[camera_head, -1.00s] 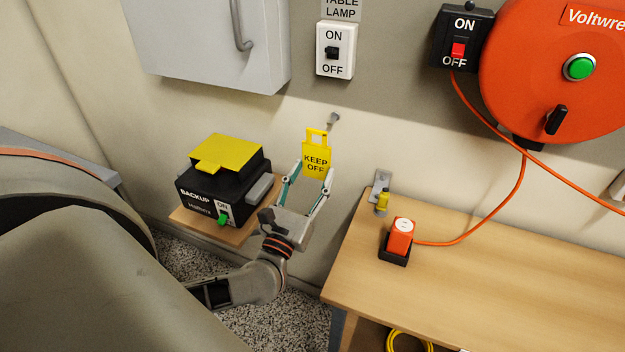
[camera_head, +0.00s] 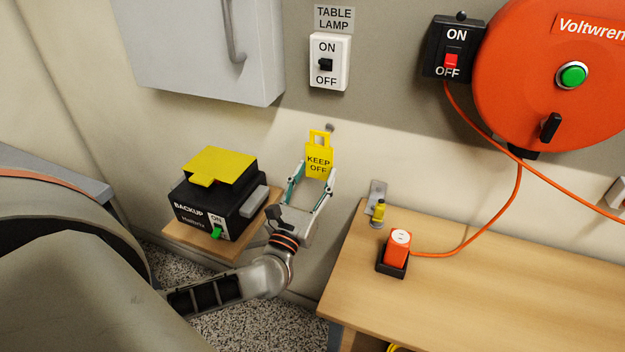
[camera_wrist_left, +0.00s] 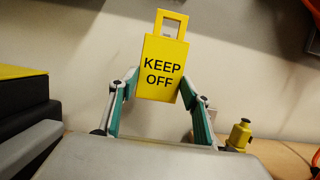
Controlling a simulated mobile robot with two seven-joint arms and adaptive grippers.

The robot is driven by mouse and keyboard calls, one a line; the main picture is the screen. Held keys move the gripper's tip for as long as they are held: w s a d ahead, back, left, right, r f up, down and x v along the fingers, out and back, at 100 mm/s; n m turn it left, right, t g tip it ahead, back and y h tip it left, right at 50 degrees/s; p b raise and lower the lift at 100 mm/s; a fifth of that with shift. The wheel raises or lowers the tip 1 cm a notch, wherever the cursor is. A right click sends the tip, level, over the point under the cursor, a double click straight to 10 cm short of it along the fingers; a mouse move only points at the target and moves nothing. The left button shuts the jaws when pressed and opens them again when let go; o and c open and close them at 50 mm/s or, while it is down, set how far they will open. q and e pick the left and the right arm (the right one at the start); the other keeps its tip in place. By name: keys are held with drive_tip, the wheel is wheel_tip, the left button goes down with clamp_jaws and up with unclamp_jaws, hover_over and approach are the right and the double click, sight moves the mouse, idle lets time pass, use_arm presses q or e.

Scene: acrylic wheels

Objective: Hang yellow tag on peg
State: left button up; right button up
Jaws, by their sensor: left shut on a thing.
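The yellow tag (camera_head: 319,160) reads "KEEP OFF" and has a square loop handle at its top. My left gripper (camera_head: 311,184) is shut on the tag's lower part and holds it up near the wall. The tag also shows in the left wrist view (camera_wrist_left: 163,68), tilted slightly, between the two teal fingers (camera_wrist_left: 158,92). The grey peg (camera_head: 330,128) sticks out of the wall just behind and above the tag's loop in the head view. I cannot tell whether the loop is around the peg. My right gripper is not in view.
A black backup box (camera_head: 215,194) with a yellow top stands on a small shelf left of the gripper. A wooden table (camera_head: 470,285) at right holds an orange plug (camera_head: 397,248). A grey cabinet (camera_head: 200,50) and a table-lamp switch (camera_head: 329,62) are above.

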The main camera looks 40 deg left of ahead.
sight(318, 172)
use_arm(q)
drive_tip(key=shift+w+a+f+b, duration=0.1)
drive_tip(key=shift+w+a+b, duration=0.1)
drive_tip(key=shift+w, duration=0.6)
drive_tip(key=shift+w+a+f+b, duration=0.1)
drive_tip(key=shift+w+a+b, duration=0.05)
drive_tip(key=shift+w, duration=0.65)
drive_tip(key=shift+w+a+f+b, duration=0.2)
drive_tip(key=shift+w+f+b, duration=0.35)
drive_tip(key=shift+w, duration=0.1)
drive_tip(key=shift+w, duration=0.1)
drive_tip(key=o, duration=1)
